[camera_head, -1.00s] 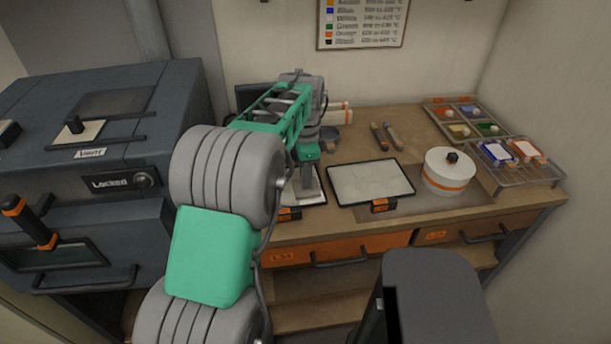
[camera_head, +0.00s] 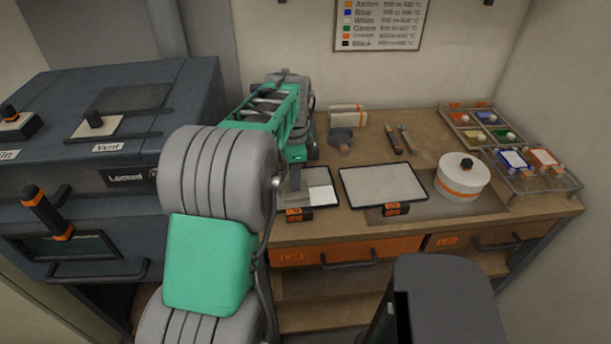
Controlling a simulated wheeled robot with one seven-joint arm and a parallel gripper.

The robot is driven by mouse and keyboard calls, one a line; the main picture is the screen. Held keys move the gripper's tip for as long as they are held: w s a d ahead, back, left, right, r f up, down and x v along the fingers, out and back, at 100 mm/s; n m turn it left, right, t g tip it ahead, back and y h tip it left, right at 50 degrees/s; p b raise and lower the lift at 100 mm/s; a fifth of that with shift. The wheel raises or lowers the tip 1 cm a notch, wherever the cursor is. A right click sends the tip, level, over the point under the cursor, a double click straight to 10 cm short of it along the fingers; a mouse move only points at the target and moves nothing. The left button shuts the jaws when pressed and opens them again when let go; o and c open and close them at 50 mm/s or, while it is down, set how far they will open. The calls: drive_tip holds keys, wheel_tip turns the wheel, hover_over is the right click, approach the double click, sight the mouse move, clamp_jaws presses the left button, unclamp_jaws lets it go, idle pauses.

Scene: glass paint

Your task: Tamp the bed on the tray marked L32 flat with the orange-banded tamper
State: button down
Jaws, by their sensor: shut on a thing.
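My gripper (camera_head: 296,180) is over the small left tray, partly hidden by my own arm. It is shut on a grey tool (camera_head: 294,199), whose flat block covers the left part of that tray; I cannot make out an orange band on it. The small tray (camera_head: 338,192) has a dark rim and a pale bed (camera_head: 321,193) showing on its right. A larger dark-rimmed tray (camera_head: 428,195) with a smooth-looking pale bed lies to its right. Both have orange tags at the front, too small to read surely.
A round white drum (camera_head: 463,182) with an orange band and black knob stands right of the larger tray. Farther right are a wire rack (camera_head: 545,183) and a colour box (camera_head: 478,125). Hand tools (camera_head: 393,140) lie behind. A dark kiln (camera_head: 100,150) stands left.

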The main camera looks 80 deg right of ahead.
idle(0.3)
drive_tip(key=shift+f+b, duration=0.35)
drive_tip(key=shift+f, duration=0.45)
drive_tip(key=shift+f, duration=0.3)
drive_tip(key=shift+r, duration=0.15)
drive_tip(key=shift+r+p, duration=0.75)
drive_tip(key=shift+r, duration=0.3)
drive_tip(key=shift+w+a, duration=0.3)
drive_tip(key=shift+w, duration=0.7)
drive_tip(key=shift+w+a, duration=0.25)
drive_tip(key=shift+w, duration=0.8)
drive_tip(key=shift+w+a, duration=0.3)
drive_tip(key=shift+w, duration=0.7)
